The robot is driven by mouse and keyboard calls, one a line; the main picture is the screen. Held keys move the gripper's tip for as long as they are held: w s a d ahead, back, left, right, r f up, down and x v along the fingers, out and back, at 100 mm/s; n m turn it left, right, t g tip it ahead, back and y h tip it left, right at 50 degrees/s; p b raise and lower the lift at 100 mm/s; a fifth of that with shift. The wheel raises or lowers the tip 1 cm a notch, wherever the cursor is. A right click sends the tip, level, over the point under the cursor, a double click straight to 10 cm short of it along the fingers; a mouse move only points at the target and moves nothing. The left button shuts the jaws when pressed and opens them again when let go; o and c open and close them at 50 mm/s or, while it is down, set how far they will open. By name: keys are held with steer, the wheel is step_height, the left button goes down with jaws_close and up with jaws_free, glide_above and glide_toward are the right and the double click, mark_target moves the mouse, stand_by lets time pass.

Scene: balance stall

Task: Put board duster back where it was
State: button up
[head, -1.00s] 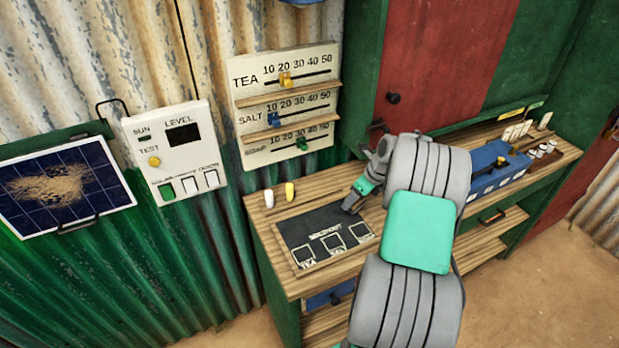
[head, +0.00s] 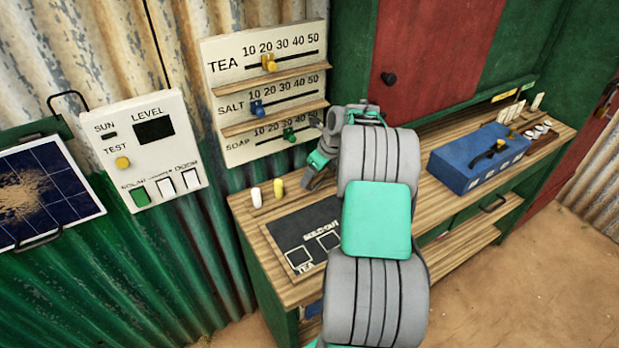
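I cannot make out a board duster in the head view. My gripper (head: 309,184) is small and partly turned away, over the back of the wooden counter, just beyond the dark slate board (head: 285,229) and below the soap slider. My forearm covers the right part of the slate. I cannot tell whether the fingers are open or shut, or whether they hold anything.
A white chalk (head: 256,197) and a yellow chalk (head: 278,187) stand left of my gripper. The price slider board (head: 228,104) is on the wall behind. A blue box (head: 463,175) sits on the counter (head: 420,205) to the right. A switch panel (head: 180,118) hangs left.

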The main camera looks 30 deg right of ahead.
steer(key=shift+a+r, duration=0.15)
steer(key=shift+a, duration=0.05)
steer(key=shift+w+a+f, duration=0.15)
steer(key=shift+w+f, duration=0.1)
steer(key=shift+w, duration=0.05)
steer(key=o, duration=1.3)
steer(key=shift+s, duration=0.1)
